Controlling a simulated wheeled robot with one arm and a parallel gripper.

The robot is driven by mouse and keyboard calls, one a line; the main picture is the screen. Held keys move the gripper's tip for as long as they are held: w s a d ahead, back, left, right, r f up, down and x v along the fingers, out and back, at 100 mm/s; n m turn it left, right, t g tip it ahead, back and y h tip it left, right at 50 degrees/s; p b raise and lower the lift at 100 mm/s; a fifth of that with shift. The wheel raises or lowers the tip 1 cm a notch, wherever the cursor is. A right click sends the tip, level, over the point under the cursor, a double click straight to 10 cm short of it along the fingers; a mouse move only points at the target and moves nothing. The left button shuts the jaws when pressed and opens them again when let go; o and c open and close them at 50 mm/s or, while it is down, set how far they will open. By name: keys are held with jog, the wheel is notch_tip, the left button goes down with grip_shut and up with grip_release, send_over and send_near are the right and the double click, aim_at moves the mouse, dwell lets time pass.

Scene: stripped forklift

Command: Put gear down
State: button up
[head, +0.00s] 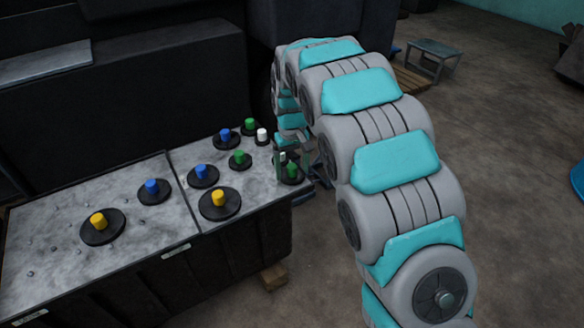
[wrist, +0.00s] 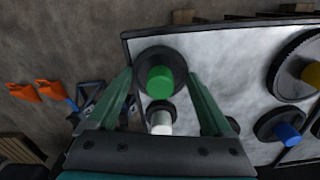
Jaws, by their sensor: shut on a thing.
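A small black gear with a green hub (head: 291,172) is at the right front corner of the grey table top (head: 75,240). It also shows in the wrist view (wrist: 160,80), its disc between the tips of my gripper (wrist: 160,72). My gripper (head: 291,163) is shut on this gear from both sides, hub upward. I cannot tell whether its underside touches the table. A white-hubbed gear (wrist: 160,120) is close beside it, between the fingers in the picture.
Several gears stand to the left: a large yellow-hubbed one (head: 219,203), a blue-hubbed one (head: 203,174) and a green-hubbed one (head: 239,158). The table's edge is close to the held gear.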

aim_at(292, 166)
jog(key=shift+f, duration=0.1)
jog(key=o, duration=1)
notch_tip(292, 166, up, 11)
jog(key=b, duration=0.1)
jog(key=s+d+r+m, duration=0.2)
jog(key=s+d+r, duration=0.1)
jog(key=s+d, duration=0.55)
jog(key=s+d+f+m, duration=0.1)
jog(key=s+d+f, duration=0.1)
jog(key=s, duration=0.9)
jog(key=s+d+f+g, duration=0.1)
jog(key=s+d, duration=0.3)
jog(key=s, duration=0.7)
jog(key=s+d+f+m, duration=0.1)
jog(key=s+d+f, duration=0.2)
jog(key=s, duration=0.8)
jog(key=shift+f+m+g, duration=0.1)
jog(key=shift+m+g, duration=0.2)
jog(key=shift+g, duration=0.1)
jog(key=shift+w, duration=0.1)
